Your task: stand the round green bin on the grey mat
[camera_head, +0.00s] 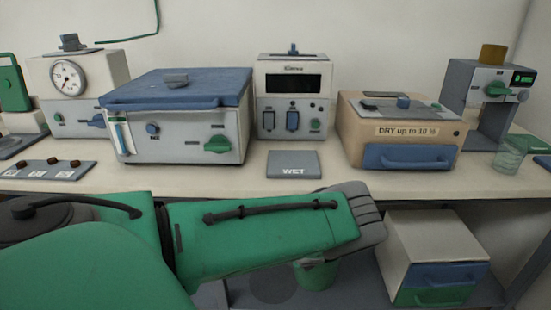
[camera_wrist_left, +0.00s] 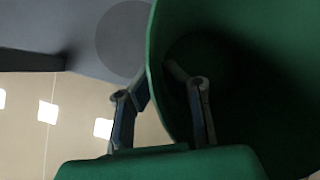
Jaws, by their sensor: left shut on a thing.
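The round green bin (camera_head: 318,274) shows in the head view below my left arm, beside the round dark grey mat (camera_head: 272,288) on the lower shelf. In the left wrist view the bin (camera_wrist_left: 245,75) fills the right side, and the mat (camera_wrist_left: 124,38) is a disc at the top, partly covered by the bin. My left gripper (camera_wrist_left: 160,88) is shut on the bin's wall, one finger inside and one outside. In the head view my arm hides most of it and the bin's upper part. Whether the bin touches the shelf cannot be told. My right gripper is not in view.
A white box with blue and green drawers (camera_head: 435,255) stands right of the bin on the lower shelf (camera_head: 357,290). Above is the bench (camera_head: 215,177), with a blue-lidded furnace (camera_head: 180,115), a tan furnace (camera_head: 400,130) and a grey WET plate (camera_head: 293,163). My arm crosses its front edge.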

